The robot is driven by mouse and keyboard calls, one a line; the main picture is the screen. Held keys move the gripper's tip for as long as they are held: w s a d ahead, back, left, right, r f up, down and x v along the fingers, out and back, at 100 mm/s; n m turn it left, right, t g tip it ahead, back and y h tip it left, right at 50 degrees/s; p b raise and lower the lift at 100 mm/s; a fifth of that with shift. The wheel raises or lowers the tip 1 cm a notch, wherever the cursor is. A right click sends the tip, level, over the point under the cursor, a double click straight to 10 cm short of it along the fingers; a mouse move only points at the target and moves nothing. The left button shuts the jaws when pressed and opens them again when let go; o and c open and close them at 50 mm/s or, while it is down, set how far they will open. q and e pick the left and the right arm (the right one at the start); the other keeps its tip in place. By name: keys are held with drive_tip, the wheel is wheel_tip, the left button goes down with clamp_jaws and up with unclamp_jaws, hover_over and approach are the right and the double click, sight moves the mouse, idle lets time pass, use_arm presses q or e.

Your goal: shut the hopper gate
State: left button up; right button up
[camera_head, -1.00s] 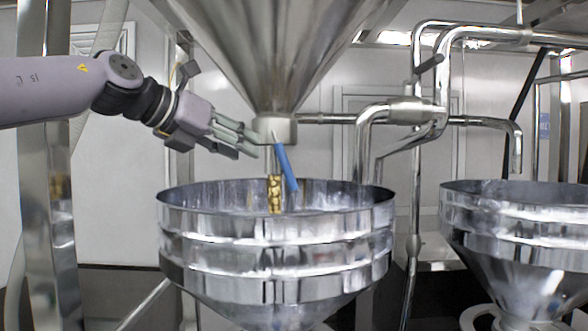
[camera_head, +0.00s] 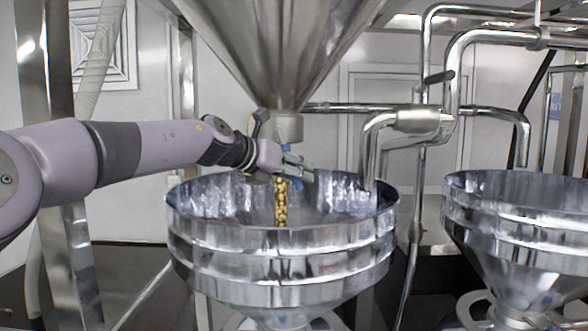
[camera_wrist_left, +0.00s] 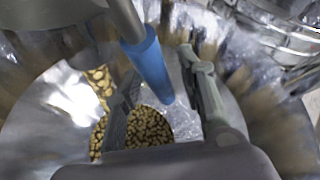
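The upper steel hopper (camera_head: 285,60) ends in a short outlet (camera_head: 287,128). A stream of beans (camera_head: 281,203) falls from below it. The gate's blue handle (camera_wrist_left: 148,65) hangs on a grey rod in the left wrist view; in the head view a little blue (camera_head: 298,184) shows beneath my fingers. My left gripper (camera_head: 302,166) is at the handle, just under the outlet. In the left wrist view its two fingers (camera_wrist_left: 160,66) are apart, with the handle between them and a gap at the right finger. Contact at the left finger is unclear. My right gripper is not in view.
A round steel funnel (camera_head: 283,240) stands below and catches the beans; a bean pile (camera_wrist_left: 147,127) lies in it. A second funnel (camera_head: 520,215) stands at the right. Steel pipes (camera_head: 410,120) run right of the outlet.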

use_arm(q)
clamp_jaws()
idle(0.4)
idle(0.4)
